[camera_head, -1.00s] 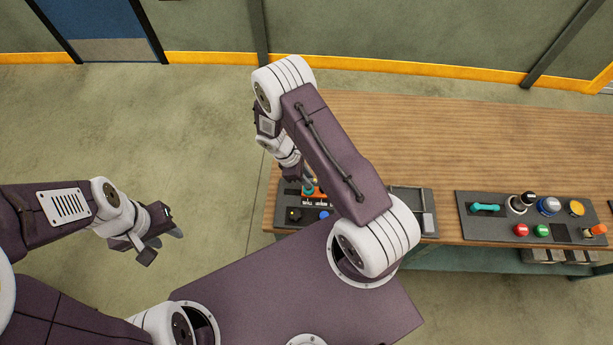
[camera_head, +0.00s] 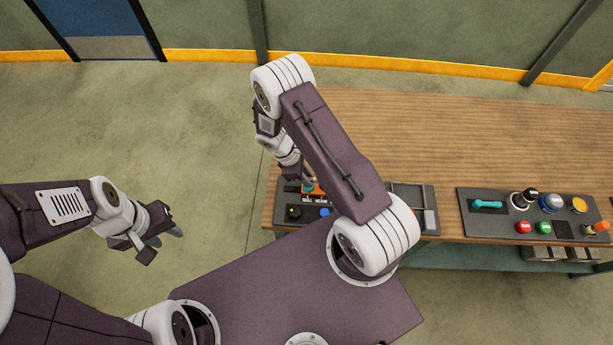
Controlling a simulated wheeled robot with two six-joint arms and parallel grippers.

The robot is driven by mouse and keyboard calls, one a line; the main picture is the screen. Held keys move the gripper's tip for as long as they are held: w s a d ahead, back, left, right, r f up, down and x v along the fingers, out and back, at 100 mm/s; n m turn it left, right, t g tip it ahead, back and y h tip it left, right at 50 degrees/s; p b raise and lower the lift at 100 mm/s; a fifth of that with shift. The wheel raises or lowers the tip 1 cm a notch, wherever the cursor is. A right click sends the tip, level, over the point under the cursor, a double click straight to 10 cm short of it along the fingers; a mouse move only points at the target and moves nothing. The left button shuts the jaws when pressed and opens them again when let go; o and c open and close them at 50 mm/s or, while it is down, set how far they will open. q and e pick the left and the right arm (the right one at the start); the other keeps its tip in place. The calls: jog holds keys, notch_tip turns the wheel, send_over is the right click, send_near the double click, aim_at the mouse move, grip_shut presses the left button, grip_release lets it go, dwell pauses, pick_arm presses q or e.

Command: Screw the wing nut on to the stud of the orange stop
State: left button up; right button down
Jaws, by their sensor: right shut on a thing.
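The orange stop (camera_head: 314,191) shows as a small orange patch on the dark panel near the table's left end. Much of it is hidden by my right arm and gripper. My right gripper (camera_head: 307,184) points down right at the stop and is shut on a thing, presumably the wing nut. The nut and the stud are too small and covered to make out. I cannot tell whether the nut touches the stud. My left gripper (camera_head: 168,238) hangs over bare floor left of the table, its fingers apart and empty.
The wooden table (camera_head: 440,150) is bare behind the panels. The left panel (camera_head: 284,214) carries a black knob (camera_head: 294,213) and a blue button (camera_head: 324,212). A second panel (camera_head: 508,232) at right holds a teal handle (camera_head: 487,204) and several coloured buttons. Floor at left is free.

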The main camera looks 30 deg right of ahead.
jog(key=shift+f+b, duration=0.85)
jog(key=shift+b, duration=0.05)
dwell(1.6)
jog(key=shift+m, duration=0.8)
jog(key=m+g+y, duration=0.1)
jog(key=m, duration=0.1)
jog(key=shift+d+f+m+b, duration=0.1)
jog(key=shift+f+m+b, duration=0.05)
jog(key=shift+m+b, duration=0.2)
jog(key=shift+m+g+y, duration=0.3)
jog(key=shift+m+y, duration=0.1)
jog(key=shift+m, duration=1.25)
jog(key=shift+m+y+b, duration=0.35)
jog(key=shift+m+y, duration=0.35)
jog(key=shift+m, duration=0.6)
jog(key=shift+g, duration=0.3)
